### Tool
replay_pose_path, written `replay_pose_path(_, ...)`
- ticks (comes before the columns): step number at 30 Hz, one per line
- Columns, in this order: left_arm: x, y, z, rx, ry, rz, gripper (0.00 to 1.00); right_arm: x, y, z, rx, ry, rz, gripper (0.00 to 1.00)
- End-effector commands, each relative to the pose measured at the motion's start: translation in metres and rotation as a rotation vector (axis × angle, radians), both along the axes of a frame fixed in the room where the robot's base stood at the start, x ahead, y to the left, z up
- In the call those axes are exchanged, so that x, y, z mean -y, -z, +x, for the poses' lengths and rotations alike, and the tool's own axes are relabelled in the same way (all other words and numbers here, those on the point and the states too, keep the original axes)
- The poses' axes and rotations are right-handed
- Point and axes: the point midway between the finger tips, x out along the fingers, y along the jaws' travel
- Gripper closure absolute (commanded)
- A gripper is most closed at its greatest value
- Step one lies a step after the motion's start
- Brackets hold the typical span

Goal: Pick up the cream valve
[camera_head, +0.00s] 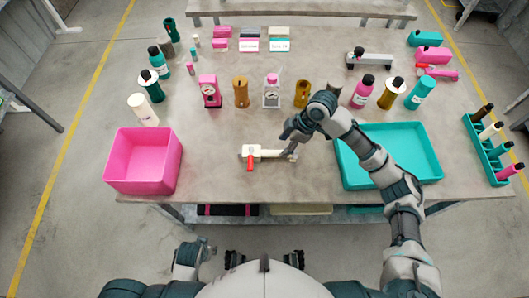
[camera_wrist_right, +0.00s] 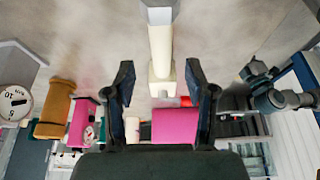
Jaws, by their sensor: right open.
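The cream valve (camera_head: 268,153) lies on the grey table near its front edge, a cream pipe body with a red handle (camera_head: 250,164) at its left part. My right gripper (camera_head: 291,150) is over the right end of the valve, pointing down. In the right wrist view the valve (camera_wrist_right: 160,45) runs down the middle, between the lines of the two open fingers (camera_wrist_right: 159,78), with clear gaps on both sides. No contact shows. My left gripper cannot be made out in the head view.
A pink bin (camera_head: 143,185) stands to the left and a teal tray (camera_head: 425,165) to the right, under my right forearm. Behind the valve stand a pink gauge block (camera_head: 210,92), brown and white blocks, and several bottles. The table around the valve is clear.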

Motion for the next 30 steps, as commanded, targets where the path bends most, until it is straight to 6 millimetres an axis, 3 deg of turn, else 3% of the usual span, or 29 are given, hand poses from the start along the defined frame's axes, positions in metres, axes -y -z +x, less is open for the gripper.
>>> replay_pose_path(5,0.0,0.0,0.0,0.0,0.0,0.0,0.57,-0.005,0.01,0.0,0.001,0.0,0.001,0.45)
replay_pose_path(15,0.0,0.0,0.0,0.0,0.0,0.0,0.57,-0.022,0.052,-0.001,0.0,0.002,0.0,0.45)
replay_pose_path(30,0.0,0.0,0.0,0.0,0.0,0.0,0.57,-0.022,0.055,-0.001,0.001,0.002,0.001,0.45)
